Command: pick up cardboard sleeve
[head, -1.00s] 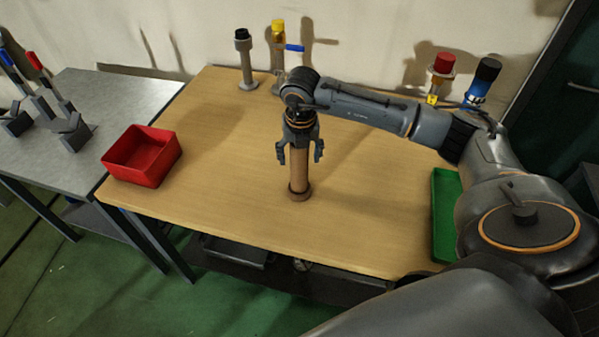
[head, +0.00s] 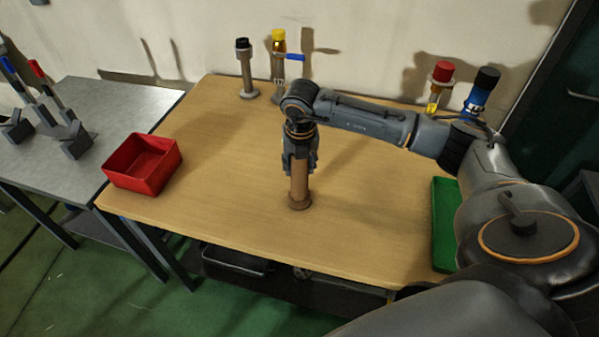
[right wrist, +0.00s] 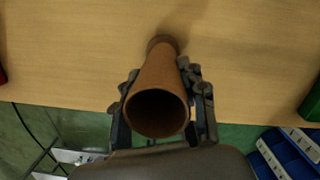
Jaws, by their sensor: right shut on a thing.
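The cardboard sleeve (head: 299,188) is a brown upright tube with a wider ring at its foot. It stands on the wooden table near the front middle. My right gripper (head: 300,165) comes down from above and is shut on the upper part of the sleeve. In the right wrist view, the open round top of the sleeve (right wrist: 157,112) faces the camera, and the fingers of my right gripper (right wrist: 160,95) lie along both its sides. The sleeve's foot appears to rest on the table. My left gripper is not in view.
A red open bin (head: 143,163) stands at the table's left edge, and a green tray (head: 443,225) lies at the right. Several capped cylinders, including a grey one (head: 247,72) and a blue one (head: 481,92), stand along the back. The table's middle around the sleeve is clear.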

